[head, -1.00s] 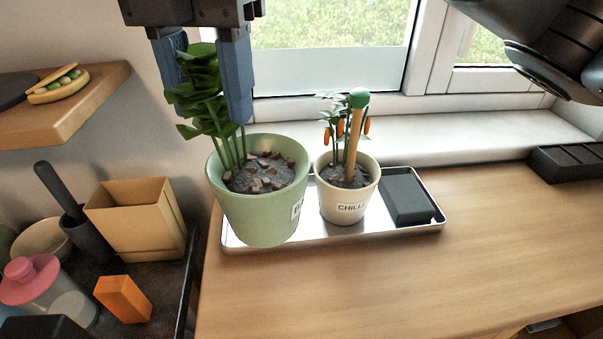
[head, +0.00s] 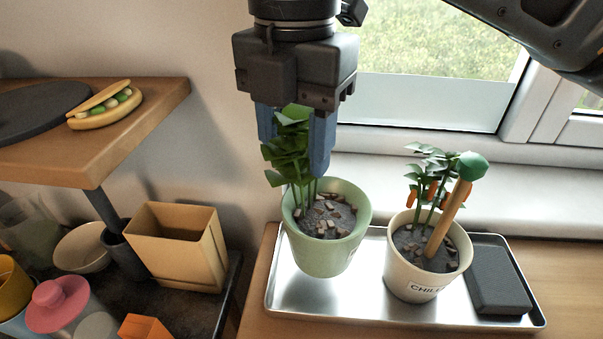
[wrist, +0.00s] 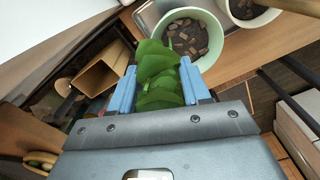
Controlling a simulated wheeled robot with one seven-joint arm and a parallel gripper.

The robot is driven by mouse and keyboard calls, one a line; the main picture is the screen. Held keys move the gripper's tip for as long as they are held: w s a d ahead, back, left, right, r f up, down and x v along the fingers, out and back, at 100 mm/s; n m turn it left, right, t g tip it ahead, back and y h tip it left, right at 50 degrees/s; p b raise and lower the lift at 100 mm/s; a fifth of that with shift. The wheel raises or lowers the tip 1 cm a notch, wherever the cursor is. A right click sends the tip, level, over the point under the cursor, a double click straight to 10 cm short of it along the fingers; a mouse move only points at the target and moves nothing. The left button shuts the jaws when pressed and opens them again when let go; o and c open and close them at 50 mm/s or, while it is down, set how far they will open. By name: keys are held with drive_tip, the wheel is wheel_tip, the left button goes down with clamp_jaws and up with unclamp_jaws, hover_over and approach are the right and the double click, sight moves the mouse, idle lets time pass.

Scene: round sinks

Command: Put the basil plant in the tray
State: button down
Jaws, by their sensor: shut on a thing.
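The basil plant (head: 328,252) is a leafy green plant in a pale green pot, in the middle of the head view. My gripper (head: 296,150) is above the pot with its blue fingers shut on the leaves. In the wrist view the leaves (wrist: 158,78) show between the two fingers, with the pot (wrist: 240,55) beyond. The pot is in front of the left part of the silver tray (head: 345,300). It looks slightly tilted, and its base seems a little above the tray, though contact is hard to tell.
A cream chilli pot (head: 405,285) stands in the tray's right half, beside a dark block (head: 497,280). A wooden shelf (head: 150,105) is at the upper left. A beige square container (head: 178,250) stands at the lower left. The tray's left part looks clear.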

drive_tip(key=shift+f, duration=2.15)
drive_tip(key=c, duration=0.5)
unclamp_jaws()
drive_tip(key=shift+f, duration=0.1)
wheel_tip(320, 180, up, 12)
drive_tip(key=shift+r, duration=0.15)
